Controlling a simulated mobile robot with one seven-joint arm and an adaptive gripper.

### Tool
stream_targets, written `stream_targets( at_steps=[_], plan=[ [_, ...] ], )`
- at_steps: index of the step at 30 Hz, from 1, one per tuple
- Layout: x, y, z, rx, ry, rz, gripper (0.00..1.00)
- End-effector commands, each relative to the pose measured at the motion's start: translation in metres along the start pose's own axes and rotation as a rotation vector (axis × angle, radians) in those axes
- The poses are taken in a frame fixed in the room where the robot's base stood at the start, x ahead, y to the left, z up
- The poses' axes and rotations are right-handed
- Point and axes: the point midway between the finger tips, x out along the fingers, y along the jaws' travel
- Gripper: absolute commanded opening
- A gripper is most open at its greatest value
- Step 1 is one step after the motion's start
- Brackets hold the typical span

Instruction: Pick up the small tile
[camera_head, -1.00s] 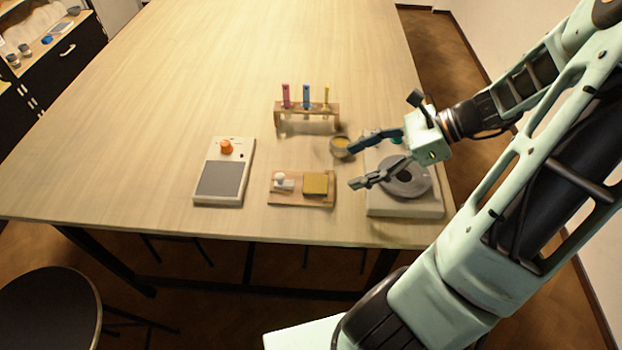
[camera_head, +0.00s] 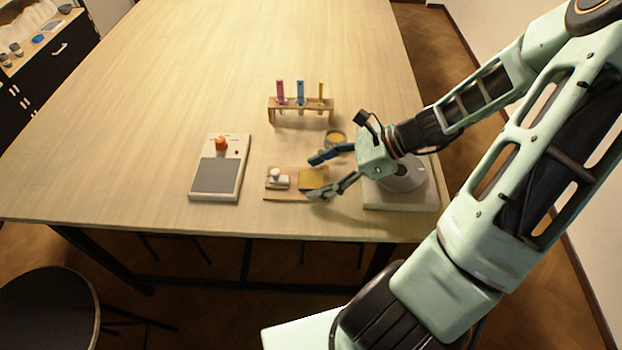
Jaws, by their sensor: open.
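The small tile is most likely the flat mustard-yellow square (camera_head: 311,178) on the right half of a small wooden board (camera_head: 284,197). A white piece with a round knob (camera_head: 278,179) sits on the board's left half. My gripper (camera_head: 315,178) is open, with its two fingers pointing left. In the picture its fingertips overlap the yellow square's right side, one at its upper edge and one at its lower right. I cannot tell how high they are above it. Nothing is between the fingers that I can see as gripped.
A rack (camera_head: 300,105) with pink, blue and yellow tubes stands behind the board. A device with an orange knob (camera_head: 219,170) lies left, and a pale device (camera_head: 400,199) sits right, partly under my arm. The table's far half is clear.

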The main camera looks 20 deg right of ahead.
Motion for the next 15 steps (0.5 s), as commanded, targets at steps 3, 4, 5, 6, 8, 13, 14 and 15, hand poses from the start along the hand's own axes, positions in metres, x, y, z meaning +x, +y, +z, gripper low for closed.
stream_targets(
  at_steps=[3,4,5,6,8,13,14,15],
  plan=[
    [-0.0003,-0.0001,-0.0001,0.000,0.000,0.000,0.57],
    [-0.0003,-0.0001,-0.0001,0.000,0.000,0.000,0.54],
    [-0.0003,-0.0001,-0.0001,0.000,0.000,0.000,0.50],
    [-0.0004,-0.0001,-0.0002,0.000,0.000,0.000,0.46],
    [-0.0004,-0.0002,-0.0002,0.001,0.000,0.000,0.39],
    [-0.0005,-0.0002,-0.0002,0.001,0.000,-0.001,0.20],
    [-0.0005,-0.0002,-0.0002,0.001,0.000,-0.001,0.17],
    [-0.0006,-0.0002,-0.0001,0.001,0.000,-0.001,0.16]
  ],
)
